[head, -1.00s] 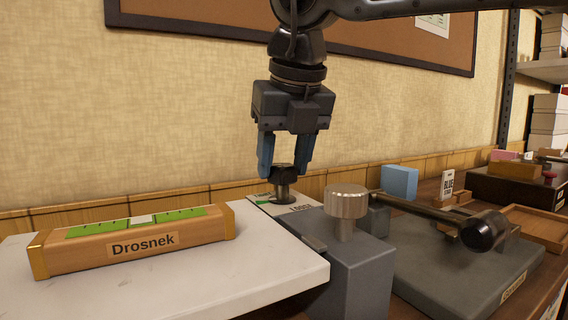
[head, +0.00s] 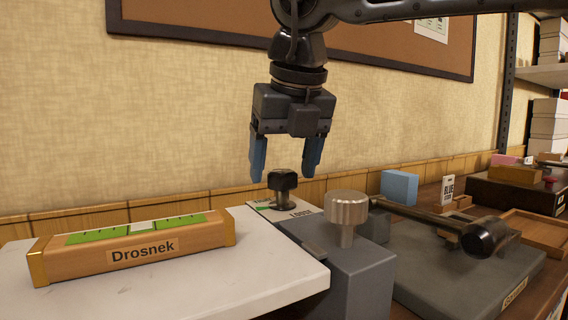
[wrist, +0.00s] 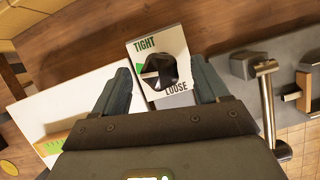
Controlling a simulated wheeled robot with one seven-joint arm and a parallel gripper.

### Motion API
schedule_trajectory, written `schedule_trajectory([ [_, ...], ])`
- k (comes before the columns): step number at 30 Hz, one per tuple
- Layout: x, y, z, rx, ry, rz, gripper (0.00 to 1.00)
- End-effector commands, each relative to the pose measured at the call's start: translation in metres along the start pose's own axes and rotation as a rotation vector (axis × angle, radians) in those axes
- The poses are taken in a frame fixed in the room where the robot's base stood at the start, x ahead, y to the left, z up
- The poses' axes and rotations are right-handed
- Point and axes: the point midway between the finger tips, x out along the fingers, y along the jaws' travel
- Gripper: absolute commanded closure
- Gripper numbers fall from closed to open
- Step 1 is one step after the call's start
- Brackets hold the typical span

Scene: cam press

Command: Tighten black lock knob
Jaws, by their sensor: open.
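The black lock knob (head: 282,183) stands on a short post on a small white label plate (head: 262,209). In the wrist view the knob (wrist: 158,72) sits on the plate marked TIGHT at the top left and LOOSE at the bottom right. A light pointer on the knob lies at its left, beside a green patch near TIGHT. My gripper (head: 286,172) is open, with its blue fingers apart and just above the knob. In the wrist view its fingers (wrist: 165,88) lie left and right of the knob, with nothing between them gripped.
A silver knurled knob (head: 346,209) stands on the grey block in front. A lever with a black handle (head: 484,237) and a blue block (head: 399,186) are at right.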

Motion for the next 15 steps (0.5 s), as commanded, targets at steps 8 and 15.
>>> schedule_trajectory([
  [8, -0.039, -0.001, 0.001, 0.0, -0.003, -0.002, 0.26],
  [15, -0.071, 0.0, 0.0, 0.0, 0.0, -0.001, 0.26],
])
